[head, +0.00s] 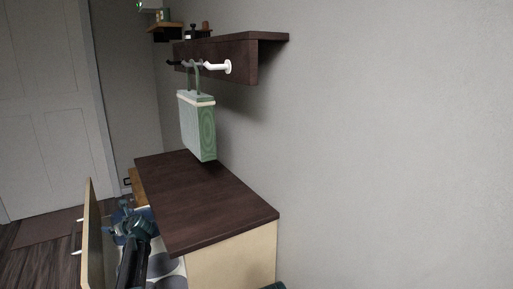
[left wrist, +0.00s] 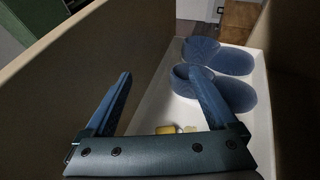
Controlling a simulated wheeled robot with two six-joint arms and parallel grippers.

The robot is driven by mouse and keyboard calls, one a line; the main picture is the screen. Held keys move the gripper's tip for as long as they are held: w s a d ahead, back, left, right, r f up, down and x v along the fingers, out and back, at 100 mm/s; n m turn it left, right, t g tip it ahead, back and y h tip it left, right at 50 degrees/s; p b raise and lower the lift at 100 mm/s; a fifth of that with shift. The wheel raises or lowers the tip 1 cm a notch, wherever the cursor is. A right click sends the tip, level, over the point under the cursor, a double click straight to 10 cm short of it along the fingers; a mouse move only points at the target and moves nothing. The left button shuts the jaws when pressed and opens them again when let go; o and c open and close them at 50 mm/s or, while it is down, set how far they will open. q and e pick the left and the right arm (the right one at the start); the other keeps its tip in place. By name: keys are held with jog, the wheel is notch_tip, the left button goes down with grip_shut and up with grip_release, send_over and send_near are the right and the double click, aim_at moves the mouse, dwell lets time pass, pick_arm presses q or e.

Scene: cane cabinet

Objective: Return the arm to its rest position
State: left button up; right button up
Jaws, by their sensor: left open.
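My left arm reaches up from the bottom of the head view, and its gripper (head: 126,215) is inside the cabinet's open drawer, behind the drawer's front panel (head: 92,238). In the left wrist view the gripper (left wrist: 160,76) is open, its two fingers apart with nothing between them. Blue slippers (left wrist: 236,94) lie on the white drawer floor. The right finger overlaps one slipper in the picture; I cannot tell whether they touch. My right gripper is not in view.
The dark cabinet top (head: 200,200) is bare. A green bag (head: 197,125) hangs from a dark wall rack (head: 220,55) above it. Small yellow items (left wrist: 166,130) lie in the drawer. Drawer walls stand close around the gripper. A white door (head: 45,110) is at the left.

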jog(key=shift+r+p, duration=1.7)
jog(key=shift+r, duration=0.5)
